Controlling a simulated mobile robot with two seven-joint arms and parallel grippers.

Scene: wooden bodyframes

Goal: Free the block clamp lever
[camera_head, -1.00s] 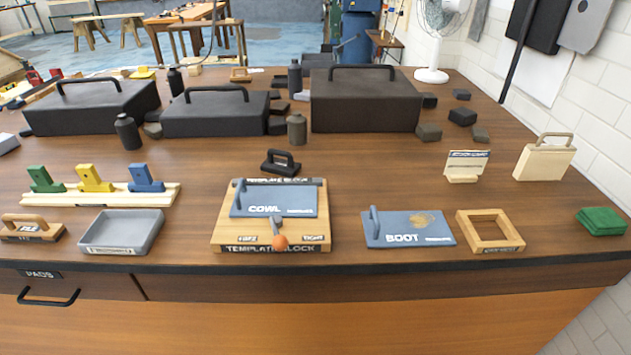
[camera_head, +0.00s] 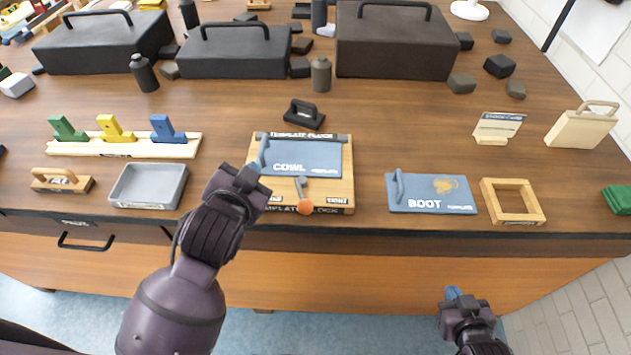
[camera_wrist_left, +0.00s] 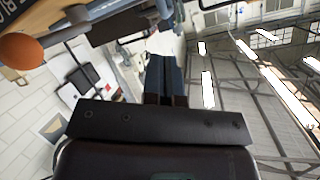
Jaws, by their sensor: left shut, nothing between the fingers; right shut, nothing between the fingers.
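The wooden template block (camera_head: 347,190) lies near the table's front edge with the blue-grey COWL template (camera_head: 312,158) on it. The clamp lever (camera_head: 301,188) is a short grey arm with an orange ball (camera_head: 305,207), pointing toward the front edge between the left label and the TIGHT label. The ball also shows at the upper left of the left wrist view (camera_wrist_left: 21,50). My left gripper (camera_head: 254,168) is shut and empty at the block's left edge, left of the lever, partly covering that edge. Its fingers show in the left wrist view (camera_wrist_left: 165,78). My right gripper (camera_head: 453,293) is shut and empty in front of the table.
A grey tray (camera_head: 150,203) is left of the block. The BOOT template (camera_head: 418,206) and a wooden frame (camera_head: 490,207) are to its right. A black-handled block (camera_head: 304,118) stands behind it. Dark cases (camera_head: 235,65) stand farther back. Table between block and BOOT template is clear.

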